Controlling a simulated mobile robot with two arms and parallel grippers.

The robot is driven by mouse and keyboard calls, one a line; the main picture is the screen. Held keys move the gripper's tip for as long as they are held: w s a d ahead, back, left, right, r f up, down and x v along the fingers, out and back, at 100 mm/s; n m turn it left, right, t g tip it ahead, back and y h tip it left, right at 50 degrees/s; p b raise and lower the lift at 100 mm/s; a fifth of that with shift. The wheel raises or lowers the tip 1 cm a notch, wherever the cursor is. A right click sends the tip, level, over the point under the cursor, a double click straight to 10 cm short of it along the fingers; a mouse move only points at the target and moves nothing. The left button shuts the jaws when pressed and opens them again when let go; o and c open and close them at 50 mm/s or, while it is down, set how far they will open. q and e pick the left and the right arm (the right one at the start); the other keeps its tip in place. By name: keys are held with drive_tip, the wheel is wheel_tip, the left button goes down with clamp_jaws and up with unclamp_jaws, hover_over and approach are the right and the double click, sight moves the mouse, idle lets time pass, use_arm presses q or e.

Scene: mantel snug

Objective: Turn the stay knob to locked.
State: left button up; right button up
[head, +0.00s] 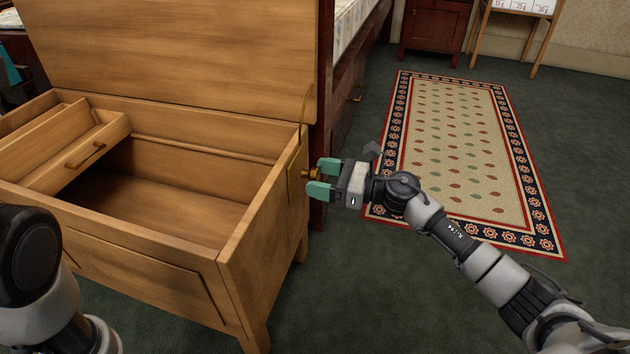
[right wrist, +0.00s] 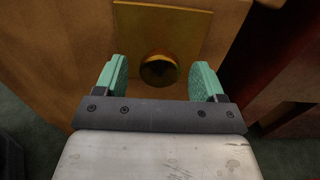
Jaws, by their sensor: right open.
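The stay knob (head: 309,174) is a small brass knob on a brass plate (head: 294,177) on the right end of an open wooden chest (head: 255,205). A thin brass stay rises from near the plate to the raised lid (head: 180,50). My right gripper (head: 319,180) is open, with its green fingertips on either side of the knob. In the right wrist view the round knob (right wrist: 159,70) sits between the two fingers (right wrist: 158,80), with gaps on both sides. Lock markings cannot be made out. My left gripper is out of view; only part of that arm shows at the lower left.
Inside the chest a wooden tray (head: 115,131) with a handle sits at the left. A dark red wooden bed frame (head: 343,100) stands close behind the chest's right end. A patterned rug (head: 455,150) lies at the right. Green carpet is clear in front.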

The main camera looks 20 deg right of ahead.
drive_tip(key=shift+x, duration=0.85)
drive_tip(key=c, duration=0.9)
